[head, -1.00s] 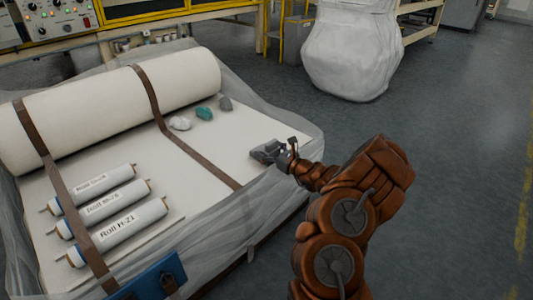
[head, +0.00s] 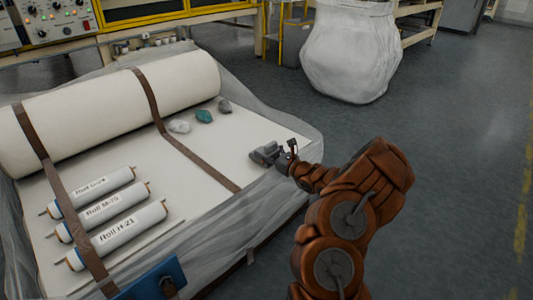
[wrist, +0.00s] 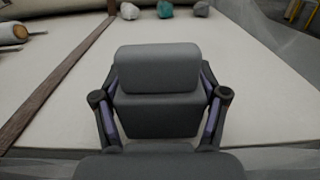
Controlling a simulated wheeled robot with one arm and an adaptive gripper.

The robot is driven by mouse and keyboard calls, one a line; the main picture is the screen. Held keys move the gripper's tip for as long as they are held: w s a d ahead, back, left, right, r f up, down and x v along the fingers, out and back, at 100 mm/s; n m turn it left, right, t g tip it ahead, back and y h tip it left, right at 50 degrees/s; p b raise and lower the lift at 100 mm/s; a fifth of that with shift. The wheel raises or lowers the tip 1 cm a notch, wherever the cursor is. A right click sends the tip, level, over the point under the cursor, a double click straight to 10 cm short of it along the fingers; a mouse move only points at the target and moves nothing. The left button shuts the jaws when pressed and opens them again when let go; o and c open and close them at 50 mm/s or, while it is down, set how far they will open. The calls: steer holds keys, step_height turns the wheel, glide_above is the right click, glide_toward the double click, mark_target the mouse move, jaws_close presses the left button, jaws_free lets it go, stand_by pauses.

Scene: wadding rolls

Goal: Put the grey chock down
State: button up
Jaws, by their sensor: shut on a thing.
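The grey chock (wrist: 157,90) is a smooth block with rounded edges, filling the middle of the wrist view. My gripper (wrist: 160,105) is shut on it, with one finger against each side. In the head view the chock (head: 263,153) and my gripper (head: 280,158) are at the right side of the white sheet (head: 225,155), near its edge. I cannot tell whether the chock's underside touches the sheet.
Grey (head: 224,106), teal (head: 204,116) and white (head: 180,126) lumps lie in a row by the large white roll (head: 100,105). Brown straps (head: 200,163) cross the sheet. Three labelled small rolls (head: 118,206) lie at left. The sheet between strap and chock is clear.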

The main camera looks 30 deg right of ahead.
mark_target(269, 144)
step_height(269, 144, up, 4)
steer(key=shift+f+p, duration=0.15)
steer(key=shift+p, duration=0.75)
steer(key=s+a+p, duration=0.2)
steer(key=s+a, duration=0.1)
steer(key=s, duration=0.4)
steer(key=s+a+p, duration=0.2)
steer(key=s+a, duration=0.1)
steer(key=s, duration=0.4)
steer(key=shift+s+r+p, duration=0.35)
steer(key=shift+r+p, duration=0.05)
steer(key=shift+r, duration=0.05)
steer(key=shift+a, duration=0.1)
steer(key=w+a+r+n+g+y, duration=0.25)
steer(key=a+r+y, duration=0.2)
steer(key=a, duration=0.35)
steer(key=w+a+r+n+g+y, duration=0.25)
steer(key=w+a+r, duration=0.2)
steer(key=a, duration=0.25)
steer(key=w+a+r+n+g+y, duration=0.25)
steer(key=a+r+y, duration=0.2)
steer(key=a, duration=0.35)
step_height(269, 144, up, 28)
steer(key=p, duration=3.5)
steer(key=shift+d+n+h+p, duration=0.35)
steer(key=shift+d+h+p, duration=0.05)
steer(key=shift+d+h, duration=0.05)
steer(key=shift+f, duration=0.1)
